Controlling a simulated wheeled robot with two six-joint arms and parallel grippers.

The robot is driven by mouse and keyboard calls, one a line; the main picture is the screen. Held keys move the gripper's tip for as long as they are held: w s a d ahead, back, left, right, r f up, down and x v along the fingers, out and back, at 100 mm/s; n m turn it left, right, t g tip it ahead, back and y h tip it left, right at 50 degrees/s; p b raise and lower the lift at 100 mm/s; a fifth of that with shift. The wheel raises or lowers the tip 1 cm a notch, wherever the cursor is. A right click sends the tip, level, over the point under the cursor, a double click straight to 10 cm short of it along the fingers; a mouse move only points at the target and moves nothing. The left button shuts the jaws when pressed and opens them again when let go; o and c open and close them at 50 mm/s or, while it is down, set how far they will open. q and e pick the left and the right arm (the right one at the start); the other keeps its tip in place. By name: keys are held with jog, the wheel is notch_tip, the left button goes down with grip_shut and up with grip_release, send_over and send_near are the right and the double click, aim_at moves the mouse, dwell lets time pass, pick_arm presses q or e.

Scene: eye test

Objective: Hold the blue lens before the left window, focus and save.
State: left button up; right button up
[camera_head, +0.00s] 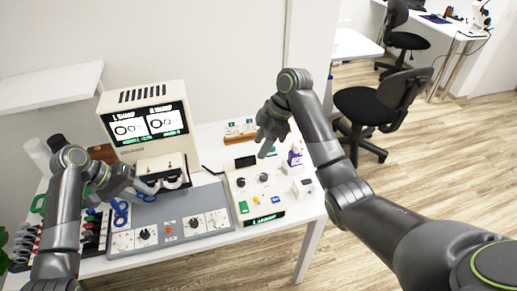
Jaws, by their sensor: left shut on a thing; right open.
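A cream eye-test machine (140,95) stands at the back of the table. Its screen (147,125) shows two panels of ring figures, with headings that seem to read "L SHARP" and "R SHARP". Below it is a viewer unit (161,165) with two round windows. My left gripper (152,188) is shut on a small blue piece, seemingly the blue lens (147,197), close in front of the left window (149,180). Their exact gap cannot be told. My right gripper (266,148) is open and empty above the control box (236,192), which has knobs, a green button (243,207) and a blue button (276,200).
A grey panel (205,203) with dials lies in front of the viewer. Blue rings (120,213) and a rack (92,232) of coloured pieces are at the left.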

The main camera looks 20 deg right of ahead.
jog(key=s+d, duration=0.1)
jog(key=d, duration=1.1)
jog(key=shift+s, duration=0.4)
dwell(0.4)
grip_shut()
dwell(1.6)
